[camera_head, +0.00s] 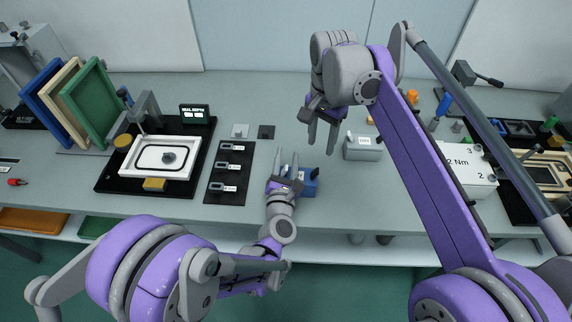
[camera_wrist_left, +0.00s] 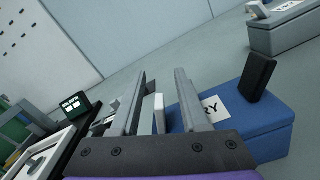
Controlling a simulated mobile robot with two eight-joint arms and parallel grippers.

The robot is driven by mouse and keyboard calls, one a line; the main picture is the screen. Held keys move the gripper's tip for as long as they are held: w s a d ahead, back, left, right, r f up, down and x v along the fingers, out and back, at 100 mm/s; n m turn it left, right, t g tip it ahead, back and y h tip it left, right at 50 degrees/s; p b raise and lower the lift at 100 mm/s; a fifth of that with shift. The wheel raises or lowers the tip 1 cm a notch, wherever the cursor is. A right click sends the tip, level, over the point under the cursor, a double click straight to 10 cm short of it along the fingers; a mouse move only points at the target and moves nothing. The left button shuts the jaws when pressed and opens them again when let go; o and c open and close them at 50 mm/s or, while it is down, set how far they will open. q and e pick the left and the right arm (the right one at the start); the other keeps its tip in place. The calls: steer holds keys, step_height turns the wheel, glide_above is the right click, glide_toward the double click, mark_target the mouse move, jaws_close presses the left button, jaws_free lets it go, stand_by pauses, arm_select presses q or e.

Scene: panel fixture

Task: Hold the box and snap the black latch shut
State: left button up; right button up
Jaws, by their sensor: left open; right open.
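A blue box (camera_head: 309,182) sits on the grey bench near its front edge, partly hidden by my left gripper. In the left wrist view the blue box (camera_wrist_left: 265,125) has a white label ending in "RY". A black latch (camera_wrist_left: 257,77) stands up tilted from its top, not lying flat. My left gripper (camera_head: 287,160) is open at the box's left side; its fingers also show in the left wrist view (camera_wrist_left: 160,75). A small white piece (camera_wrist_left: 159,113) appears between them; I cannot tell whether they touch it. My right gripper (camera_head: 322,142) is open and empty, behind and right of the box.
A grey labelled box (camera_head: 363,154) stands right of my right gripper. A black rack (camera_head: 229,174) with labelled parts lies to the left, beside a white tray fixture (camera_head: 163,176). A white torque unit (camera_head: 466,178) is at the right. Bench around the blue box's right is clear.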

arm_select(q)
steer(key=shift+c, duration=0.2)
jaws_close()
stand_by(1.1)
arm_select(e)
steer(key=shift+c, duration=1)
steer(key=shift+d+f+m, duration=0.1)
steer(key=shift+d+m, duration=0.2)
steer(key=shift+m, duration=0.1)
steer(key=shift+c, duration=1.3)
steer(key=d+m, duration=0.2)
steer(key=m, duration=0.1)
steer(key=d+f+m+y, duration=0.1)
steer(key=d+m, duration=0.1)
steer(key=m, duration=0.1)
steer(key=d+m, duration=0.2)
steer(key=shift+s+f+m+y, duration=0.1)
steer(key=shift+f+m+y, duration=0.2)
steer(key=shift+f+m, duration=0.1)
jaws_close()
steer(key=shift+d+f+m, duration=0.1)
steer(key=shift+d+m, duration=0.25)
steer(key=shift+m, duration=0.45)
